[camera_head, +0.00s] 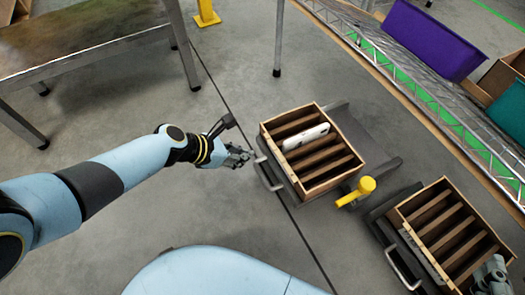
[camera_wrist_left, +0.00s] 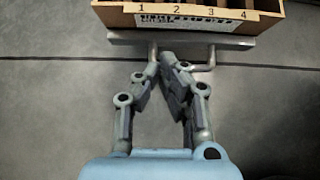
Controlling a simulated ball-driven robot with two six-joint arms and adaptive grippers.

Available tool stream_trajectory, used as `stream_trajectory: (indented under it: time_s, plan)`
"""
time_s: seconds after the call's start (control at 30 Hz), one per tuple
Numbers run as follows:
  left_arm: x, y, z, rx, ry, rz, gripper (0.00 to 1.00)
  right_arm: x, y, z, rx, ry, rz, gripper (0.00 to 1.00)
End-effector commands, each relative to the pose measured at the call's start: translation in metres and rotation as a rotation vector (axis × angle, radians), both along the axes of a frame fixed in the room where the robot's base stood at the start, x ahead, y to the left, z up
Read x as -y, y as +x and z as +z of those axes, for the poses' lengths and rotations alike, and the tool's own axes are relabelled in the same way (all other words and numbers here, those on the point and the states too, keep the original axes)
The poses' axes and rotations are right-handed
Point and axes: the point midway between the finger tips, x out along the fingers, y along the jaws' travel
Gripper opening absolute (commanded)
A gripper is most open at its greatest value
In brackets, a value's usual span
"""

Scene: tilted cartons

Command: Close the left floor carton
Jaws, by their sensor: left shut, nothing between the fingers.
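The left floor carton (camera_head: 333,179) is an open-topped brown box with wooden dividers, set at an angle on a dark base. A white object (camera_head: 306,136) lies in one of its slots. A metal handle (camera_head: 263,176) sticks out from the base on the side facing my left gripper. My left gripper (camera_head: 249,154) is shut and empty beside this handle. In the left wrist view, its fingertips (camera_wrist_left: 166,58) overlap the handle bar; contact cannot be told. The carton's front there is numbered 1 to 4 (camera_wrist_left: 198,13). My right gripper (camera_head: 494,271) shows partly at the lower right; its fingers are unclear.
A second divided carton (camera_head: 408,229) with its own handle stands at the right, near my right gripper. A table (camera_head: 90,62) is at upper left, and a rack with a purple bin (camera_head: 428,40) at upper right. Floor left of the carton is clear.

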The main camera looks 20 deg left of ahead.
Motion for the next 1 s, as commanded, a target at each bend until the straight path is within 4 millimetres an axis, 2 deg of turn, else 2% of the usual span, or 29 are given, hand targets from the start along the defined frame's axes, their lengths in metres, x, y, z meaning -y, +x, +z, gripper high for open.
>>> stream_trajectory:
  time_s: [0.03,0.2,0.5,0.8,1.0]
  plan:
    - [0.002,0.001,-0.007,-0.002,0.000,0.000,0.00,-0.001,0.005,0.005,0.047,0.000,0.006,0.42]
    - [0.005,0.006,-0.010,-0.001,0.001,0.000,0.00,-0.004,0.029,0.038,0.183,-0.001,0.021,0.42]
    - [0.011,0.014,-0.020,-0.001,0.000,-0.001,0.00,-0.011,0.058,0.096,0.433,0.000,0.049,0.42]
    - [0.029,0.036,-0.021,0.000,-0.001,-0.001,0.00,-0.017,0.072,0.155,0.681,-0.001,0.080,0.42]
    - [0.035,0.044,-0.020,0.000,0.001,-0.001,0.00,-0.020,0.073,0.178,0.778,0.000,0.092,0.42]
